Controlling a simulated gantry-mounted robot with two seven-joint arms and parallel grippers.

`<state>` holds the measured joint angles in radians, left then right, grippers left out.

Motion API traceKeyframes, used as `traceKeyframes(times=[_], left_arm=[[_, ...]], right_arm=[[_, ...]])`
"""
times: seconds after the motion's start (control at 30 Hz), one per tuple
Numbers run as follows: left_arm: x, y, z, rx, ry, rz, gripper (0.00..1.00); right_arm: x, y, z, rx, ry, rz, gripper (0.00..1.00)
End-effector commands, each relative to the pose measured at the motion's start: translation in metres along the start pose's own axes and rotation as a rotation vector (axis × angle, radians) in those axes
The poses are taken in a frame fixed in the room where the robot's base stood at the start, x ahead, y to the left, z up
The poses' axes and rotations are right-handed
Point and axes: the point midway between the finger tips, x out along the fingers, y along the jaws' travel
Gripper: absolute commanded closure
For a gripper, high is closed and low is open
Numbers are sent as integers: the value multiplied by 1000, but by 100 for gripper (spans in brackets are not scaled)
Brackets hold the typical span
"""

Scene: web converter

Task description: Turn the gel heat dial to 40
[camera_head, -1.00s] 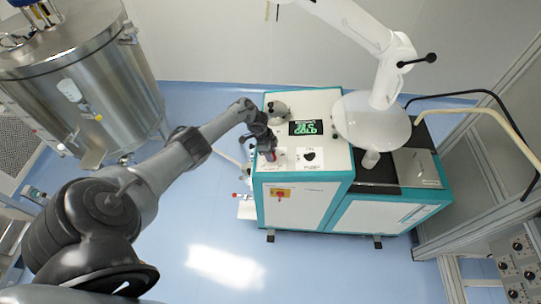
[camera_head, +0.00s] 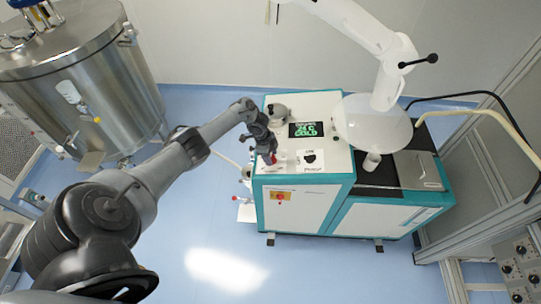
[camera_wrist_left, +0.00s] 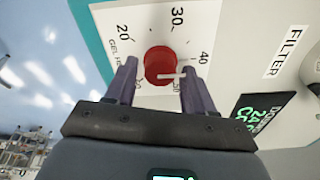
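The gel heat dial (camera_wrist_left: 160,64) is a round red knob with a white pointer, on a white scale plate (camera_wrist_left: 108,18) in the left wrist view. The pointer lies toward the right, slightly below the 40 mark (camera_wrist_left: 204,58). My left gripper (camera_wrist_left: 160,72) has one finger on each side of the dial, with narrow gaps showing beside the knob; contact is not clear. In the head view my left gripper (camera_head: 270,157) is at the front left of the machine top and largely hides the red dial. My right gripper is not in view.
A display with green text (camera_head: 305,129) and a black knob (camera_head: 310,158) are beside the dial on the machine (camera_head: 330,170). A steel tank (camera_head: 85,80) stands at the left. Blue floor lies between.

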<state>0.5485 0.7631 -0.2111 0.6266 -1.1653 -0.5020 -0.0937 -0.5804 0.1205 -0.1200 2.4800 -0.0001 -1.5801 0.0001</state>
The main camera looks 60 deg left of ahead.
Motion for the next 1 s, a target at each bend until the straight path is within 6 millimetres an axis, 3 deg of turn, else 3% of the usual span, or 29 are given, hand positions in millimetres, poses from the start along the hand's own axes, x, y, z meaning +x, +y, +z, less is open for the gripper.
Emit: traceKeyframes(times=[0.47, 1.0], left_arm=[[-8, -1, 0, 0, 1, -1, 35], [-89, -1, 0, 2, -1, -2, 35]], right_arm=[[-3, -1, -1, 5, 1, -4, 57], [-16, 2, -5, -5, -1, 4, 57]])
